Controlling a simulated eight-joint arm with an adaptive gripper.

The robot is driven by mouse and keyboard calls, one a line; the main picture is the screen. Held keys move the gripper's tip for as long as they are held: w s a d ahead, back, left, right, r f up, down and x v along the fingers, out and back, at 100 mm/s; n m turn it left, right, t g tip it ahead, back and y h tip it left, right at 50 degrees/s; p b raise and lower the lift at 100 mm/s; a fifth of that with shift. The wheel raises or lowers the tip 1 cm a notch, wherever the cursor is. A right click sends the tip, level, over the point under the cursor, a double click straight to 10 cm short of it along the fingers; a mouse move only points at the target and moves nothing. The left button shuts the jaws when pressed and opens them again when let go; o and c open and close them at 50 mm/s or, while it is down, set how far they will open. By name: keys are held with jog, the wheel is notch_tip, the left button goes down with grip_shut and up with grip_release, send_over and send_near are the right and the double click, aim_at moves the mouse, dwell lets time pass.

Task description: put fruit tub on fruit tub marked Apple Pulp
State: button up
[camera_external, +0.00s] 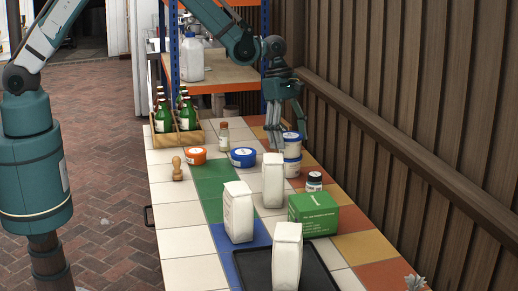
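A white fruit tub with a blue lid (292,149) sits on top of, or just over, a second white tub with a blue rim (292,170) near the right side of the tiled table. My gripper (287,137) points down at this pair, with one finger at the upper tub's left and another behind its right side. I cannot tell whether the fingers touch the upper tub. A low blue tub (243,157) and an orange-lidded tub (195,156) stand apart to the left. The tub labels are too small to read, so I cannot tell which is Apple Pulp.
A wooden crate (190,136) of green bottles stands at the back left. A small corked bottle (224,134), a wooden stamper (177,169), a dark-lidded jar (314,182), a green box (314,213), several white packages (238,212) and a black tray (318,272) also stand on the table. A wooden wall runs along the right.

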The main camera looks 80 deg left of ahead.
jog(key=shift+r, duration=0.15)
jog(key=v, duration=1.2)
jog(key=shift+p, duration=0.45)
jog(key=shift+a, duration=0.1)
dwell(0.4)
jog(key=s+a+r+m+t, duration=0.1)
jog(key=s+a+r+m, duration=0.1)
jog(key=s+r+m, duration=0.35)
jog(key=s+a+r+m+t+y, duration=0.1)
jog(key=s+a+r+m, duration=0.15)
jog(key=s+r, duration=0.5)
jog(key=s+a+r+m+t, duration=0.1)
jog(key=s+a+r+m, duration=0.2)
jog(key=s+r, duration=0.35)
jog(key=s+a+m+t, duration=0.1)
jog(key=s+m, duration=0.3)
jog(key=s, duration=0.4)
jog(key=s+a+f+m+t+y, duration=0.1)
jog(key=s+m, duration=0.3)
jog(key=s, duration=0.5)
jog(key=s+a+m, duration=0.3)
jog(key=s+m, duration=0.1)
jog(key=s, duration=0.5)
jog(key=shift+a+f+t+y, duration=0.2)
jog(key=shift+a+t+y, duration=0.1)
jog(key=shift+a+t, duration=0.1)
